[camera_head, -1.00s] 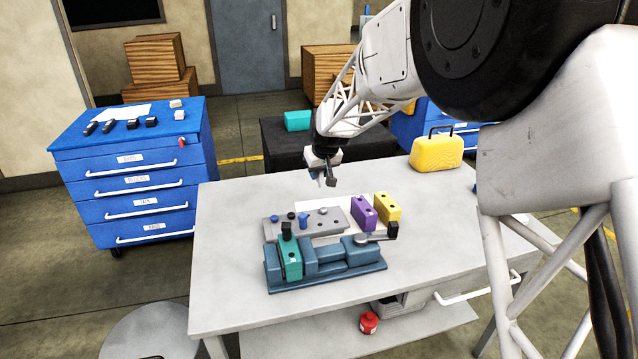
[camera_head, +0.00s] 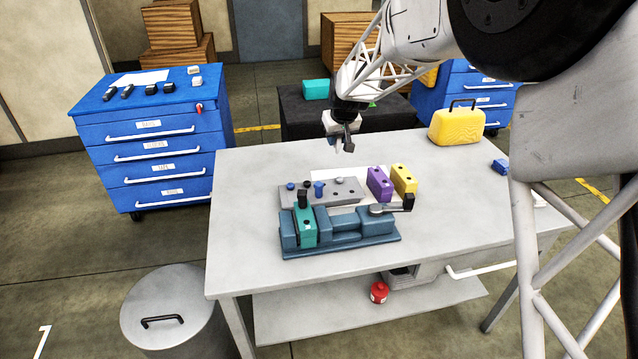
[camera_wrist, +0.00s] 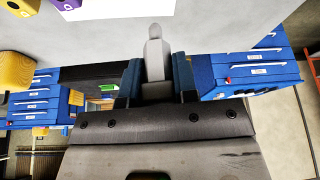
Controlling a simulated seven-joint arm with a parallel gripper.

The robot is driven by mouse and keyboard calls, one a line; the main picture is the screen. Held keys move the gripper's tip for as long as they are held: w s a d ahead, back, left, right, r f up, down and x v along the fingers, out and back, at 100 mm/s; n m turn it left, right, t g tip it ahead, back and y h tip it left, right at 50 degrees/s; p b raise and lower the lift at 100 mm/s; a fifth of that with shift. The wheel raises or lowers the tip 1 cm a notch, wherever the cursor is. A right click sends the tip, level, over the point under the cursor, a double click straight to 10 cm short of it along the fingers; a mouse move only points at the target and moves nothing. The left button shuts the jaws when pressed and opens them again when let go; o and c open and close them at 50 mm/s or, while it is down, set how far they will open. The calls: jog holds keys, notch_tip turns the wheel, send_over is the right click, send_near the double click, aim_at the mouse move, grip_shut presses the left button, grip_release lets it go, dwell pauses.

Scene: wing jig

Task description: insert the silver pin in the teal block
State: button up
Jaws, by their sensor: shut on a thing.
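My gripper (camera_head: 343,145) is above the table, behind and above the vise. In the wrist view its two blue fingers (camera_wrist: 156,85) are shut on the silver pin (camera_wrist: 155,50), which points out past the fingertips. The teal block (camera_head: 305,229) stands upright at the left end of the blue-grey vise (camera_head: 345,240), apart from my gripper. A black piece (camera_head: 302,199) stands at the top of the block. Any hole in the teal block is too small or hidden to make out.
A grey plate (camera_head: 345,191) with blue and dark pegs lies behind the vise. A purple block (camera_head: 379,184) and a yellow block (camera_head: 404,179) stand right of it. A yellow case (camera_head: 457,126) stands at the back right. The table's left side is clear.

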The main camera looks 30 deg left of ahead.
jog(key=shift+s, duration=0.15)
dwell(0.3)
jog(key=s+d, duration=0.1)
jog(key=s, duration=1)
send_over(304, 217)
jog(key=d, duration=0.1)
jog(key=shift+s+f, duration=0.4)
jog(key=shift+f, duration=0.05)
jog(key=shift+f, duration=0.3)
jog(key=shift+f, duration=2.95)
jog(key=shift+f, duration=0.35)
jog(key=shift+f, duration=0.7)
jog(key=shift+f, duration=0.35)
